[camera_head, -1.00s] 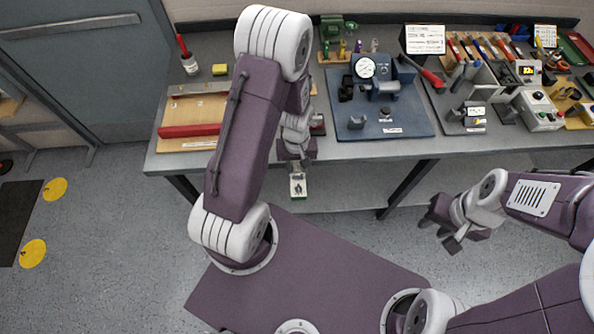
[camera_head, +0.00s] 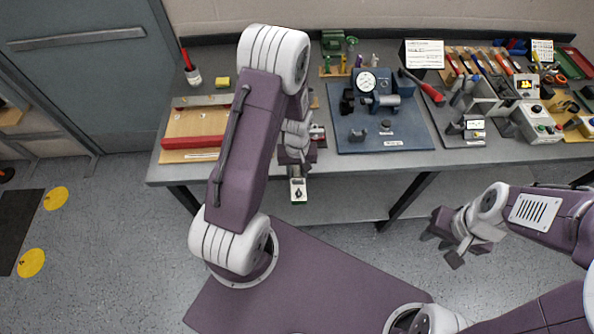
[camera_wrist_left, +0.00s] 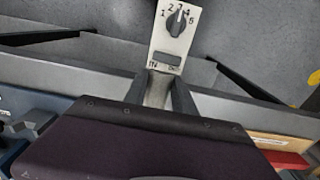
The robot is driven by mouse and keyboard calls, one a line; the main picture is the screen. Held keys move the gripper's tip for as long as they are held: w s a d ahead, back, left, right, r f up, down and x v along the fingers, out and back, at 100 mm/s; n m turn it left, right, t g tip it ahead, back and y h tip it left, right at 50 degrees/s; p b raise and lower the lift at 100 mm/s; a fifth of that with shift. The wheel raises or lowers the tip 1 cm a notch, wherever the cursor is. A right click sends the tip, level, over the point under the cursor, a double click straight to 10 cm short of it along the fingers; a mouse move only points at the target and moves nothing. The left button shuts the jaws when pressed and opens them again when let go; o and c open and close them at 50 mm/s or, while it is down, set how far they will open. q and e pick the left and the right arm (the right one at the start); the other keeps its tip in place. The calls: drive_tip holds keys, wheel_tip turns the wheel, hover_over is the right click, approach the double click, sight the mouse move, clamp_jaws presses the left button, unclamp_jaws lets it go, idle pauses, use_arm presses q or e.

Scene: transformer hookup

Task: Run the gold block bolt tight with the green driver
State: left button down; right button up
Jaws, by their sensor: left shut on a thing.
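My left gripper (camera_head: 297,166) is shut on a small device with a pale face, a black dial and a green edge, which I take to be the green driver (camera_head: 298,191). In the left wrist view the driver (camera_wrist_left: 173,32) shows its dial, numbered 1 to 5, and a dark switch below it between the fingers (camera_wrist_left: 158,88). It is held at the bench's front edge, over the floor side. My right gripper (camera_head: 447,243) is open and empty, away from the bench. I cannot pick out the gold block bolt for certain; small coloured parts stand on a wooden board (camera_head: 328,72) at the back.
The bench (camera_head: 240,172) runs across the view. A blue plate (camera_head: 355,143) with a gauge and fixtures lies right of my left arm. A red bar (camera_head: 193,142) lies on a wooden panel at left. Grey stands and control boxes (camera_head: 538,120) fill the right.

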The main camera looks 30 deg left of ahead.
use_arm(q)
drive_tip(key=shift+w+a+p, duration=0.15)
drive_tip(key=shift+w+a, duration=0.2)
drive_tip(key=shift+w, duration=0.25)
drive_tip(key=shift+w+a+p, duration=0.15)
drive_tip(key=shift+w+a, duration=0.2)
drive_tip(key=shift+w, duration=0.25)
idle(2.8)
drive_tip(key=shift+s+d, duration=0.4)
drive_tip(key=shift+s, duration=0.25)
drive_tip(key=shift+s+d, duration=0.35)
drive_tip(key=shift+s, duration=0.3)
drive_tip(key=shift+s+d, duration=0.4)
drive_tip(key=shift+s, duration=0.25)
